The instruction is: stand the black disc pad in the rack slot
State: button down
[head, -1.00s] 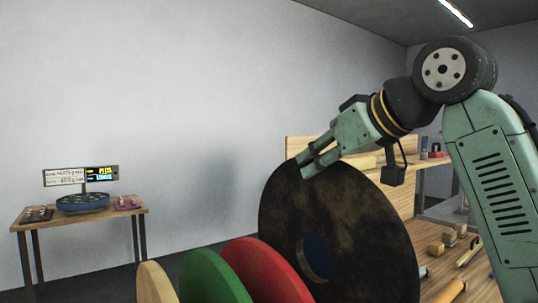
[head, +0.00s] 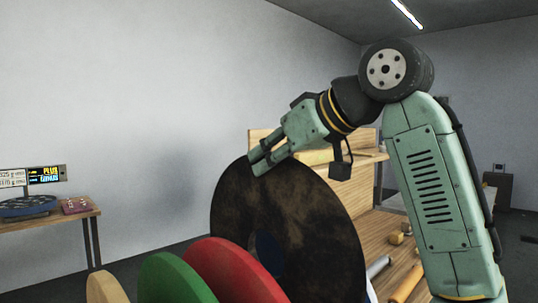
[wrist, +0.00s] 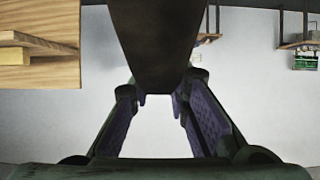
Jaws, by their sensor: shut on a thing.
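The black disc pad (head: 310,225) is a large, dark, brown-mottled disc with a round centre hole, standing upright in the head view. My gripper (head: 262,163) is shut on its upper left rim. In the wrist view the disc (wrist: 155,40) shows as a dark slab at the top, at the ends of my gripper's fingers (wrist: 158,98). Red (head: 235,270), green (head: 175,278) and tan (head: 104,288) discs stand in a row to its left and nearer the camera. The rack slot and the disc's lower edge are out of view.
A wooden bench (head: 392,222) with a shelf stands behind the disc, with small blocks and a roller on it. At far left a small table (head: 60,221) carries a blue round scale (head: 28,206) and a display (head: 46,174). Open floor lies between them.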

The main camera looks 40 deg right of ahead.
aim_at(334, 198)
jog(key=shift+f+b, duration=3.55)
jog(key=shift+f, duration=2.15)
jog(key=c, duration=1.4)
grip_release()
jog(key=shift+c, duration=0.2)
jog(key=v, duration=1.2)
